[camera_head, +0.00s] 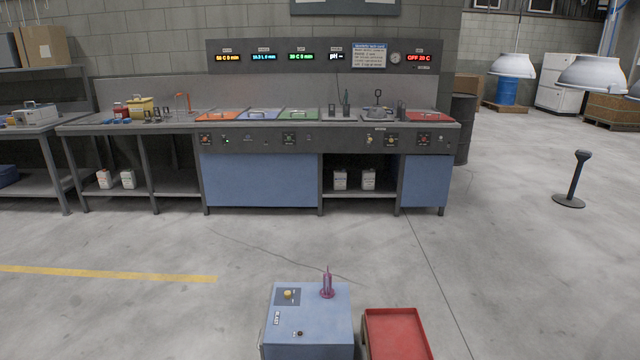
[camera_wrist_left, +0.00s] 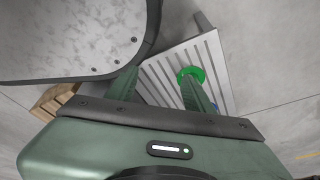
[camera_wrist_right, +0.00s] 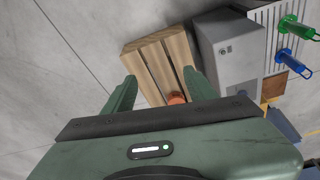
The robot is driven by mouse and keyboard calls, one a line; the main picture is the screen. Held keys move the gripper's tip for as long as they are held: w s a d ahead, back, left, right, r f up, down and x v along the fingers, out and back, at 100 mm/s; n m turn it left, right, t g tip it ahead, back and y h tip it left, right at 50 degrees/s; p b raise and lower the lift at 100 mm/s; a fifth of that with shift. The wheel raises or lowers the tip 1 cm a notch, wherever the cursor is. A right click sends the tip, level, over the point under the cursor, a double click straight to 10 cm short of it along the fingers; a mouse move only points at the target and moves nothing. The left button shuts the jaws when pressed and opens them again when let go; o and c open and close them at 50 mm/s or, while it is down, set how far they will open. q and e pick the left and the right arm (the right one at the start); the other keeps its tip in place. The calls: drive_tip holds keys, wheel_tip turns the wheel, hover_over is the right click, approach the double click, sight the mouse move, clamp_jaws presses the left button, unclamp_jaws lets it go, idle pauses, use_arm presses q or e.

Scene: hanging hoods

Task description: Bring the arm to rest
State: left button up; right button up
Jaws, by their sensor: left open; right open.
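My left gripper (camera_wrist_left: 160,82) shows in the left wrist view with its two green fingers apart and nothing held between them. A pale ribbed panel (camera_wrist_left: 164,74) and a green ring-shaped thing (camera_wrist_left: 190,74) lie beyond the fingers; the right-hand finger partly covers the ring. My right gripper (camera_wrist_right: 160,88) shows in the right wrist view, fingers apart and empty. A slatted wooden piece (camera_wrist_right: 155,62) lies beyond its fingers, with a small orange thing (camera_wrist_right: 176,98) partly hidden by the gripper body. Neither gripper shows in the head view.
In the head view, a blue box (camera_head: 325,322) with a pink upright piece (camera_head: 327,286) and a red tray (camera_head: 396,335) stand close in front. A long workbench (camera_head: 260,180) lines the wall. White hanging hoods (camera_head: 513,66) are at right. Open floor lies between.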

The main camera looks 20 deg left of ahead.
drive_tip(key=s+d+f+g+p, duration=0.1)
drive_tip(key=s+f, duration=0.3)
drive_tip(key=f, duration=0.3)
drive_tip(key=s+f+p, duration=0.1)
drive_tip(key=s+f, duration=0.3)
drive_tip(key=f, duration=0.4)
use_arm(q)
drive_tip(key=s+a+g, duration=0.2)
drive_tip(key=s, duration=0.7)
drive_tip(key=shift+r+y+p, duration=0.3)
drive_tip(key=shift+r+p, duration=0.05)
drive_tip(key=shift+p, duration=0.05)
use_arm(e)
drive_tip(key=s+d+f, duration=0.2)
drive_tip(key=s+f, duration=0.5)
drive_tip(key=s, duration=0.4)
drive_tip(key=shift+s+d+g, duration=0.15)
drive_tip(key=shift+s+g, duration=0.1)
drive_tip(key=shift+g, duration=0.15)
